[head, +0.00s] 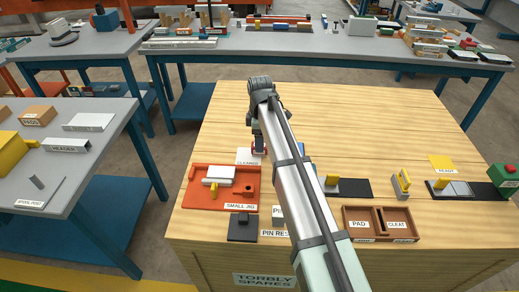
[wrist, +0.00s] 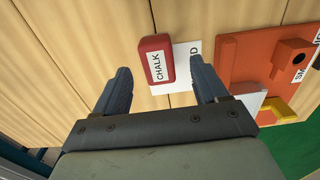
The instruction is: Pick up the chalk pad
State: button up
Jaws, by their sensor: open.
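The chalk pad (wrist: 154,60) is a small red block with a white CHALK label, seen in the wrist view. It lies on or at the edge of a white card (wrist: 184,58) on the wooden bench. My gripper (wrist: 160,68) is open, with one dark finger to each side of the pad in the picture. No contact shows, and I cannot tell how far the fingertips are above the bench.
The orange-red small jig (head: 202,199) stands close by, with a white piece and yellow clamp. A dark block (head: 242,228) and a brown two-part tray (head: 377,210) lie toward the front. A green button box (head: 503,175) is at the right edge. The bench's far part is clear.

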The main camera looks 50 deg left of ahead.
jog(key=shift+w+f, duration=0.15)
jog(key=shift+f, duration=2.2)
jog(key=shift+c, duration=0.4)
jog(key=c, duration=1)
notch_tip(320, 180, up, 10)
jog(key=shift+r, duration=0.1)
